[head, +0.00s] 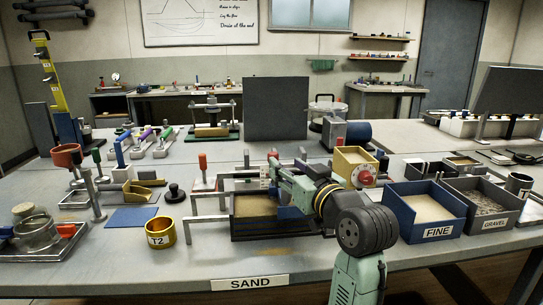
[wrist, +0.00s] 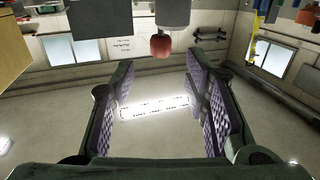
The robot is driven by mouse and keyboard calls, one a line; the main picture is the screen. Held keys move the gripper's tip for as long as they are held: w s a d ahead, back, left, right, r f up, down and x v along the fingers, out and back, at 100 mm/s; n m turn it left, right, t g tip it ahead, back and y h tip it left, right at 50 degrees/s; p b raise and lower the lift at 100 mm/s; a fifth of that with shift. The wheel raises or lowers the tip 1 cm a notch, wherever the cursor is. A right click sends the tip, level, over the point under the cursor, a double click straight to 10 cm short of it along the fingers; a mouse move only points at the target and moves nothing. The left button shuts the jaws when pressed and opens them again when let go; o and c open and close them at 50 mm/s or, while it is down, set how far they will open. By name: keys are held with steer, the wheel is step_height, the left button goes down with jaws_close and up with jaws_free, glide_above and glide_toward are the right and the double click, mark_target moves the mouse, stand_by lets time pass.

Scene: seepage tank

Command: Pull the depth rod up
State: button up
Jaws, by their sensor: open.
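The seepage tank (head: 240,226) is a dark, open box of sand at the front middle of the bench, under metal frame bars. My gripper (head: 274,172) is over its back part in the head view, and my arm covers its right side. In the wrist view my gripper (wrist: 158,108) is open, with nothing between its padded fingers. A red knob on a grey cylinder (wrist: 160,45) shows beyond the fingertips, apart from them; this view is upside down. I cannot tell for certain which part is the depth rod. A small red tip shows close by my gripper in the head view.
A red-handled tool (head: 203,162) stands left of the tank. A yellow box with a red dial (head: 354,168) stands to the right, near the FINE bin (head: 437,233) and GRAVEL bin (head: 494,224). A brass T2 cup (head: 160,232) stands front left. A dark panel (head: 276,107) rises behind.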

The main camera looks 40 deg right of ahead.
mark_target(275, 156)
steer(key=p+x, duration=0.1)
steer(key=x, duration=0.6)
steer(key=shift+a, duration=0.1)
steer(key=shift+c, duration=0.4)
jaws_close()
steer(key=shift+r+p, duration=0.1)
steer(key=shift+p, duration=0.2)
